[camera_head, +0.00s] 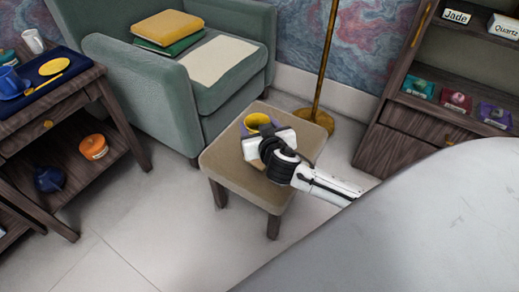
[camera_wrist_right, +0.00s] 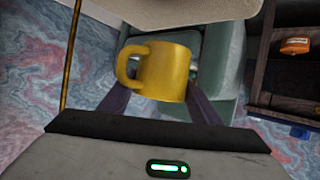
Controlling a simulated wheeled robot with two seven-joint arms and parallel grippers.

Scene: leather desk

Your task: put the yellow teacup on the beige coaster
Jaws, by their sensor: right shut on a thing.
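The yellow teacup (camera_head: 257,121) is over the small stool (camera_head: 222,158) with the tan top. In the right wrist view the teacup (camera_wrist_right: 166,73) sits between the two dark purple fingers, with its handle to the left. My right gripper (camera_head: 256,128) is shut on it. I cannot tell whether the cup touches anything below it. I cannot make out the beige coaster for certain; my gripper and wrist cover part of the stool top. My left gripper is not in view.
A green armchair (camera_head: 140,85) with a cream cloth (camera_head: 215,60) stands behind the stool. A brass lamp pole (camera_head: 325,60) rises behind it. A dark shelf unit (camera_head: 400,135) is at right. At left, a wooden table bears a blue tray (camera_head: 25,103) with a yellow saucer (camera_head: 54,66).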

